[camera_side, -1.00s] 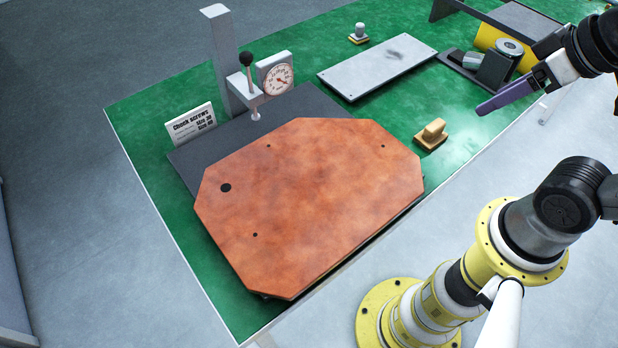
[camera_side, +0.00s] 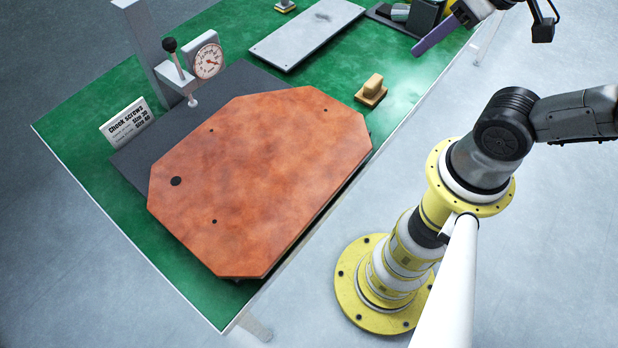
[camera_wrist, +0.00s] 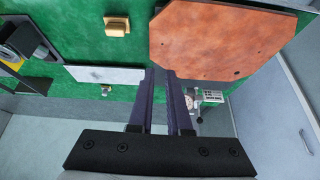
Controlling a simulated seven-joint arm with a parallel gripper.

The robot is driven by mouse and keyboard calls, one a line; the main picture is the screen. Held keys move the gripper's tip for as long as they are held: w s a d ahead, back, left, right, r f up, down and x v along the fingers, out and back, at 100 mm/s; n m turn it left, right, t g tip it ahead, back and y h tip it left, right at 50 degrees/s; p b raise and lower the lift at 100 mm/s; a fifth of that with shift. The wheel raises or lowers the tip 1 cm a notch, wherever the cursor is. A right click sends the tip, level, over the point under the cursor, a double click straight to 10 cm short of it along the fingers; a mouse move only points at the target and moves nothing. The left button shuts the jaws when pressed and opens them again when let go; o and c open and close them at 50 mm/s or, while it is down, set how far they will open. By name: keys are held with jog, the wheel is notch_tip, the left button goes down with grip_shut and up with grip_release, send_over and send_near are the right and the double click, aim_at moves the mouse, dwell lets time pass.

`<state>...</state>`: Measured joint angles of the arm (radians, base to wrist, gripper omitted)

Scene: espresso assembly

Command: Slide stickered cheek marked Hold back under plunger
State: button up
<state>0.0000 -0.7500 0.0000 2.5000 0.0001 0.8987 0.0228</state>
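The orange-brown plate with cut corners (camera_side: 265,170), likely the cheek, lies flat partly over a dark base. It has a larger dark hole and several small ones. I see no sticker or "Hold" mark. It also shows in the wrist view (camera_wrist: 210,42). The plunger (camera_side: 192,100) hangs beside a dial gauge (camera_side: 207,61) at the far left, just beyond the plate's back edge; the plate's visible edge is not under it. My gripper (camera_side: 418,50) is above the table's right edge, away from the plate. In the wrist view its purple fingers (camera_wrist: 168,75) stand slightly apart, empty.
A printed card (camera_side: 127,122) stands left of the dark base (camera_side: 150,155). A grey plate (camera_side: 305,32) lies at the back. Green tabletop (camera_side: 290,75) is bare between them.

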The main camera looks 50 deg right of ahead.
jog(key=shift+w+r+m, duration=0.1)
jog(key=shift+w+m, duration=0.1)
jog(key=shift+m, duration=0.2)
grip_shut()
jog(key=w+a+f+m+g+y, duration=0.1)
jog(key=w+a+f+m+g, duration=0.3)
jog(key=a+f, duration=0.55)
jog(key=s+a+f+n+g+h, duration=0.1)
jog(key=s+a+f+n+g, duration=0.1)
jog(key=s+a+f+n, duration=0.45)
jog(key=shift+m, duration=0.75)
jog(key=shift+w+a+f, duration=0.5)
jog(key=shift+w+f, duration=0.15)
jog(key=shift+f, duration=1.15)
jog(key=shift+w+a+f, duration=0.45)
jog(key=shift+w+f, duration=0.25)
jog(key=shift+f, duration=1.1)
jog(key=shift+w+a+f, duration=0.5)
jog(key=shift+w+f, duration=0.15)
jog(key=shift+f, duration=1.15)
